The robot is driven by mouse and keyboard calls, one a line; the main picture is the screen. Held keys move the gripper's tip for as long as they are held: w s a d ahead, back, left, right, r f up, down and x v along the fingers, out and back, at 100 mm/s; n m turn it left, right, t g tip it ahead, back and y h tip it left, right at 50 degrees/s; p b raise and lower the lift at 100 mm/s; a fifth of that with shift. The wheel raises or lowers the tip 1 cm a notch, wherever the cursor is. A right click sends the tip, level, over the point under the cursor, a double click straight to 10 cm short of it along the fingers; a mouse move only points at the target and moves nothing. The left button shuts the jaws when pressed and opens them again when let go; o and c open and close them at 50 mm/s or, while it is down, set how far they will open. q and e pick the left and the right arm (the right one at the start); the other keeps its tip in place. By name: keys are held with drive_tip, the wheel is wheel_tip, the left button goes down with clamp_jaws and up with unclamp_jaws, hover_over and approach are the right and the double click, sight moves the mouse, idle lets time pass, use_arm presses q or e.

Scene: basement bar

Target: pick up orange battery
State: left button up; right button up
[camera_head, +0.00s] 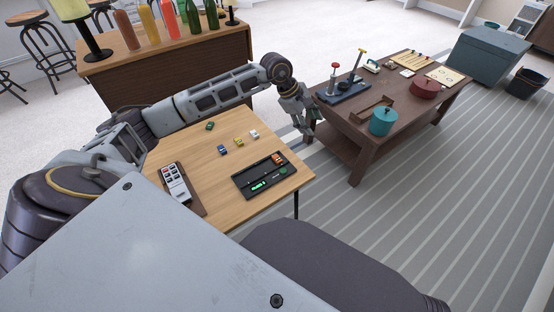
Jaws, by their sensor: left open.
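A small orange item (278,158), which looks like the orange battery, sits at the far right end of the black tray (246,187) on the light wooden table (215,190). A bright green item (259,185) lies in the same tray. My left gripper (304,127) is open and empty, pointing down. In the picture it appears above and right of the tray, near the gap between the wooden table and the dark table. My right gripper is out of view.
Small blue (222,149), yellow (239,142), white (254,134) and green (210,126) blocks lie behind the tray. A device with pale buttons (176,183) lies at left. The dark table (345,125) holds a teal pot (383,121) and a red pot (425,87).

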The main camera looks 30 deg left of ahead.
use_arm(q)
drive_tip(key=s+a+f+m+g+y, duration=0.3)
drive_tip(key=s+a, duration=0.3)
drive_tip(key=a, duration=0.3)
drive_tip(key=shift+a+f+g+y, duration=0.3)
drive_tip(key=shift+a+f+y, duration=0.05)
drive_tip(key=shift+y, duration=0.55)
drive_tip(key=shift+s+f+m, duration=0.1)
drive_tip(key=shift+m, duration=0.2)
drive_tip(key=b, duration=0.2)
hover_over(275, 157)
wheel_tip(275, 157, down, 8)
drive_tip(key=shift+r, duration=0.25)
drive_tip(key=shift+f, duration=0.45)
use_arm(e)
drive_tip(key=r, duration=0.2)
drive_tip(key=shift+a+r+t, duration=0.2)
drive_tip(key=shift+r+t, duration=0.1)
